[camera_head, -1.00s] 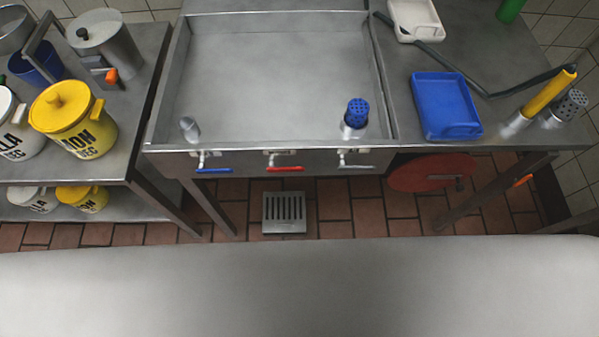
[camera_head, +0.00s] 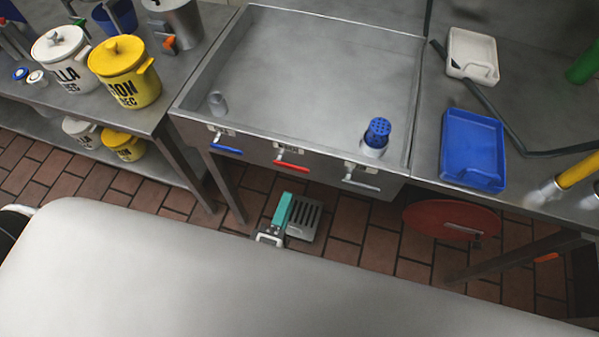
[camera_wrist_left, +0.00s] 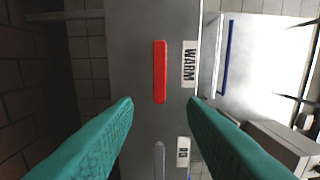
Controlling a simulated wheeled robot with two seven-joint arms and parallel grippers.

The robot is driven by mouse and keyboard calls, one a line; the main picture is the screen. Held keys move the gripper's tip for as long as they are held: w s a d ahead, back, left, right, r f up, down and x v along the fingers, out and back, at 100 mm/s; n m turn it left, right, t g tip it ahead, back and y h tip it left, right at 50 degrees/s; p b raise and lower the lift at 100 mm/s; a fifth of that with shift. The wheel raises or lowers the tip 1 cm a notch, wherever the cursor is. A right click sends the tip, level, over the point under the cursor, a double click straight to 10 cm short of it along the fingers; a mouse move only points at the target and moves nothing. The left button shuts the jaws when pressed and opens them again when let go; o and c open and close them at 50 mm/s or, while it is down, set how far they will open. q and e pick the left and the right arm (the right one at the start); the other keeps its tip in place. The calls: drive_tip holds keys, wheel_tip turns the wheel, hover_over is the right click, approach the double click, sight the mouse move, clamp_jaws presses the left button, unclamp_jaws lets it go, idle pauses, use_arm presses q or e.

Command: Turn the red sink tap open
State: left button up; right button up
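The red tap handle (camera_head: 291,166) is the middle one of three on the sink's front panel, between a blue handle (camera_head: 228,150) and a grey handle (camera_head: 361,184). In the left wrist view the red handle (camera_wrist_left: 160,72) shows beside a WARM label (camera_wrist_left: 189,64). My left gripper (camera_head: 281,212) is below the red handle in the head view, its teal finger pointing up toward the panel. In the left wrist view my left gripper (camera_wrist_left: 161,102) has its two fingers wide apart, empty, with the red handle ahead between them, apart from both fingers. My right gripper is out of view.
The sink basin (camera_head: 300,70) holds a blue-topped shaker (camera_head: 377,134) near its front right. A blue tray (camera_head: 473,150) and a white tray (camera_head: 472,55) are on the right counter. A red disc (camera_head: 451,220) is below it. A floor drain (camera_head: 306,220) lies under the sink.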

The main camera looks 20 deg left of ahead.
sight(299, 171)
use_arm(q)
drive_tip(key=w, duration=0.4)
drive_tip(key=w+p, duration=0.1)
drive_tip(key=w, duration=0.3)
drive_tip(key=shift+w+d, duration=0.2)
drive_tip(key=shift+w, duration=0.15)
clamp_jaws()
